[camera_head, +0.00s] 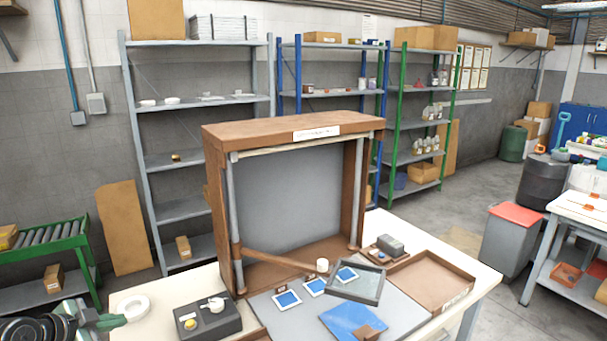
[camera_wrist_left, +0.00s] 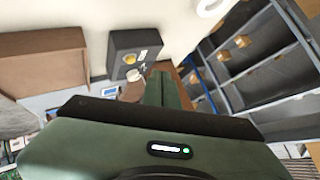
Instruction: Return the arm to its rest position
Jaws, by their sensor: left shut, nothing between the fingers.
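My left gripper (camera_head: 104,322) is at the lower left of the head view, beside the left end of the cream table (camera_head: 440,250). Its green-grey fingers are shut and empty. In the left wrist view the gripper (camera_wrist_left: 160,88) points toward the table, with a dark box beyond its fingertips. The gripper is apart from the things on the table, as far as I can tell. Much of my left arm lies outside the head view. My right gripper is not in view.
A brown open-fronted cabinet (camera_head: 215,200) stands on the table. Nearest my left gripper are a white ring (camera_head: 133,308) and a dark box (camera_head: 208,322) with a yellow knob. A green roller conveyor (camera_head: 45,238) stands at the left. Trays and blue cards lie farther right.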

